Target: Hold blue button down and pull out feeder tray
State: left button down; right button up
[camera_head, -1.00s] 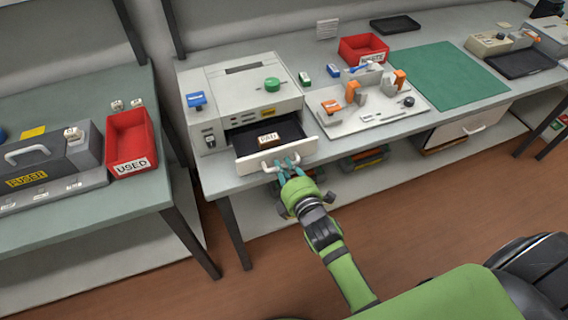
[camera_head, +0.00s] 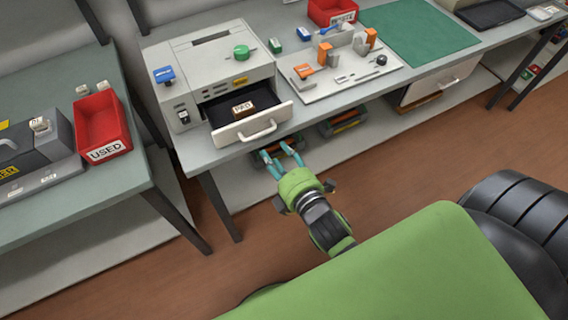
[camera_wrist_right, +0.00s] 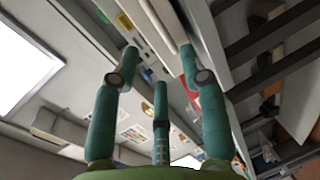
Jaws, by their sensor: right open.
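The feeder tray (camera_head: 251,129) sticks out from the front of the grey printer-like machine (camera_head: 206,71). It has a white front with a white handle (camera_head: 258,133) and a dark inside with a small labelled brown block (camera_head: 243,109). A blue button (camera_head: 164,75) sits on the machine's left top edge. My right gripper (camera_head: 279,150) is open, in front of and below the tray handle, apart from it. The right wrist view shows its teal fingers (camera_wrist_right: 154,70) spread with nothing between them. My left gripper is not in view.
A red bin marked USED (camera_head: 104,127) stands on the left table. Orange-clipped fixtures (camera_head: 338,75) and a green mat (camera_head: 418,37) lie on the bench to the right. Dark items (camera_head: 342,119) sit on a lower shelf. Floor in front is free.

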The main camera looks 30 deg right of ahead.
jog(key=v, duration=0.3)
jog(key=shift+s+r, duration=0.1)
jog(key=shift+s, duration=0.1)
dwell(0.3)
jog(key=s+a+f+m+g, duration=0.1)
jog(key=s+f+m+g, duration=0.3)
jog(key=f, duration=1)
jog(key=s+f+m+g, duration=0.3)
jog(key=s+f, duration=0.2)
jog(key=f, duration=0.9)
jog(key=s+d+f+m+g, duration=0.3)
jog(key=s+f+m, duration=0.1)
jog(key=s+f, duration=0.4)
jog(key=s+d+f+m+g, duration=0.3)
jog(key=s+f, duration=0.5)
jog(key=s, duration=0.5)
jog(key=shift+d+m+g+h, duration=0.3)
jog(key=shift+m+g, duration=0.5)
jog(key=shift+m, duration=0.2)
